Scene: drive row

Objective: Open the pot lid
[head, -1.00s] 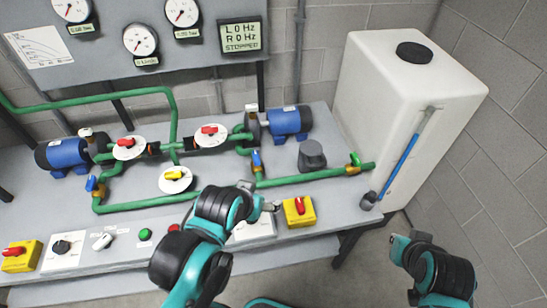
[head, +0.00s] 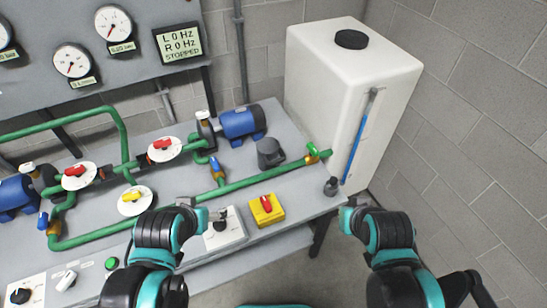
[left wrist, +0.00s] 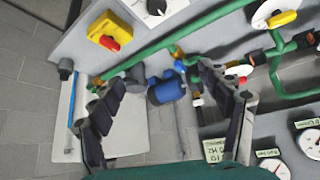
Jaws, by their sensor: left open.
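The pot with its lid seems to be the dark grey cylindrical pot (head: 270,152) on the bench, between the right blue motor and the white tank. A raised dark lid seems to sit on top of it. It also shows in the left wrist view (left wrist: 127,82), beside the left finger in the picture and partly hidden. My left gripper (head: 217,214) is over the front of the bench, nearer me than the pot and to its left. Its fingers are spread and empty in the left wrist view (left wrist: 160,82). My right gripper (head: 350,212) is off the bench's right end; its jaws are unclear.
Green pipe (head: 265,180) runs in front of the pot to a green-handled valve (head: 313,150). A yellow box with a red switch (head: 266,209) is at the front edge. The white tank (head: 325,85) stands right. A blue motor (head: 243,122) is behind the pot.

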